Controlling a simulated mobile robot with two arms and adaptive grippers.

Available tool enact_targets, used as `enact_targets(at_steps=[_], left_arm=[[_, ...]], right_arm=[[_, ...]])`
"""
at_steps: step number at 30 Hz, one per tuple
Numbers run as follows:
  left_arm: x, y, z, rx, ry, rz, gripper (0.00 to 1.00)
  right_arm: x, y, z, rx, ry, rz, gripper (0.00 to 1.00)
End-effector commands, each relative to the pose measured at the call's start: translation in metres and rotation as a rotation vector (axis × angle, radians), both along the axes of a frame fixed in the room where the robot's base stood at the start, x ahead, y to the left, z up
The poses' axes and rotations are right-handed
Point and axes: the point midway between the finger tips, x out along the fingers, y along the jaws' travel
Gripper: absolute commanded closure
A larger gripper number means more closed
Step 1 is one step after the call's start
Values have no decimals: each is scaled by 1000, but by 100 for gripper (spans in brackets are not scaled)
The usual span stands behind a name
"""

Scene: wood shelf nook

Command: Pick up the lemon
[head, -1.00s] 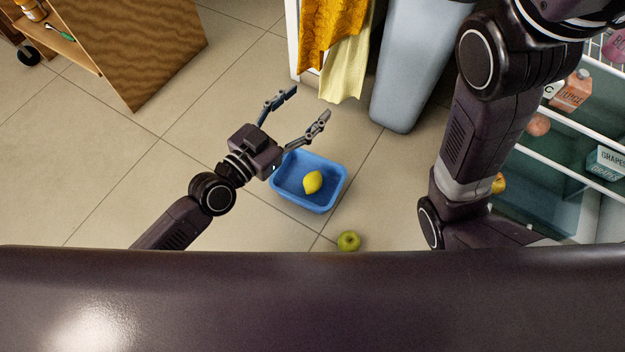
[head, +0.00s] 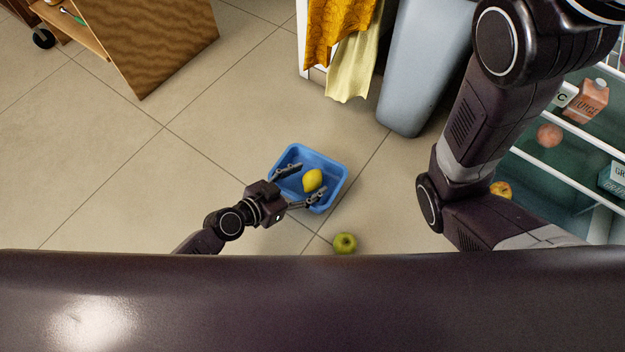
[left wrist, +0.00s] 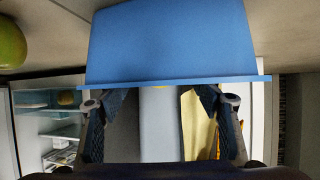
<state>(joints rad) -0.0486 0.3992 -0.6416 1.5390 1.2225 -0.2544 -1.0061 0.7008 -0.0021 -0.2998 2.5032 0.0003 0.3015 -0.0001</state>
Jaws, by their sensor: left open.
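The yellow lemon (head: 313,180) lies in a blue tray (head: 340,170) on the tiled floor. My left gripper (head: 311,181) is open, and in the head view its two fingers overlap the tray, one on each side of the lemon. I see no contact with the lemon. In the left wrist view the open fingers (left wrist: 160,98) are at the rim of the tray (left wrist: 170,45), whose blue outer wall fills the upper middle. My right gripper is out of view.
A green apple (head: 345,243) lies on the floor just in front of the tray. A grey bin (head: 420,75) and hanging cloths (head: 350,65) stand behind. Open fridge shelves with a peach (head: 549,135) and cartons are at right. A wooden cabinet (head: 155,45) is at back left. Floor left of the tray is clear.

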Motion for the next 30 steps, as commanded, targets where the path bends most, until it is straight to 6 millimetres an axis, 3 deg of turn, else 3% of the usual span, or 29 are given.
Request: enact_targets(at_steps=[10,22,30], left_arm=[[5,-5,-3,0,0,1,41],[5,-5,-3,0,0,1,85],[5,-5,-2,0,-1,1,86]], right_arm=[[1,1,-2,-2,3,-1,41],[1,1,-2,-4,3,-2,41],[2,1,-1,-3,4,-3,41]])
